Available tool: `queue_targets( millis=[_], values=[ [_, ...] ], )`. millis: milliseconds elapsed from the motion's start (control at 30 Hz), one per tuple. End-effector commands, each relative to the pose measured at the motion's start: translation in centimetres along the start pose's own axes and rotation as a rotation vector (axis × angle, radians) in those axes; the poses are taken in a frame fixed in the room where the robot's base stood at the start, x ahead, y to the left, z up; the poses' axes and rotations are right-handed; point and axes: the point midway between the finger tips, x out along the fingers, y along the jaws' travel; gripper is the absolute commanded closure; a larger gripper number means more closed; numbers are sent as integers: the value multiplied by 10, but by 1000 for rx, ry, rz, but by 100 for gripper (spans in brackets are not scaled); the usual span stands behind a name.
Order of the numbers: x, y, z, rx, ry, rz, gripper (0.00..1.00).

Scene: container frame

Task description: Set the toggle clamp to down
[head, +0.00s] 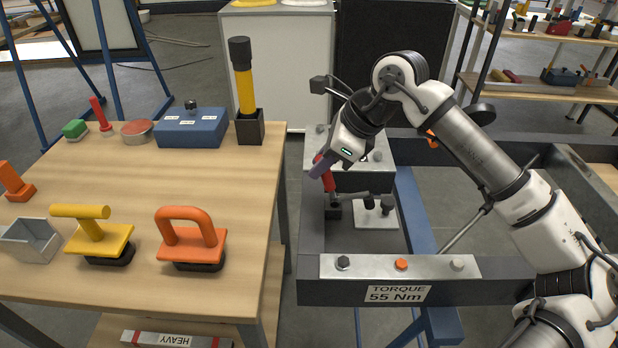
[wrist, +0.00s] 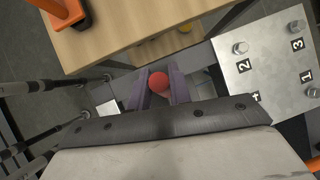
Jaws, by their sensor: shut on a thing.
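The toggle clamp stands on the dark frame to the right of the table, with its dark base (head: 334,209) at the lower end of a red handle (head: 329,182). The handle stands nearly upright, leaning slightly. A grey clamp arm (head: 352,196) reaches right from the base, with dark tips over a light plate (head: 376,220). My gripper (head: 322,166) comes from the upper right and is shut on the top of the red handle. In the wrist view the handle's rounded red end (wrist: 158,82) sits between my two purple fingers. The clamp's lower parts are mostly hidden there.
A metal plate with numbered bolts (wrist: 280,65) lies right of my gripper. A bolted strip (head: 400,266) and a torque label (head: 396,293) are on the frame's front beam. The wooden table (head: 150,265) on the left carries orange and yellow tools and a blue box (head: 190,130).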

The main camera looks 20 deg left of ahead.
Motion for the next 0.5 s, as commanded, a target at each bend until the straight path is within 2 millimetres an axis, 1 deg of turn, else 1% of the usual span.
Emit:
queue_targets(
  millis=[33, 200, 500],
  values=[
    [1, -1, -6, 9, -42, 3, 100],
    [-7, -3, -13, 23, -151, 17, 100],
    [-16, -5, -20, 37, -256, 33, 100]
  ],
)
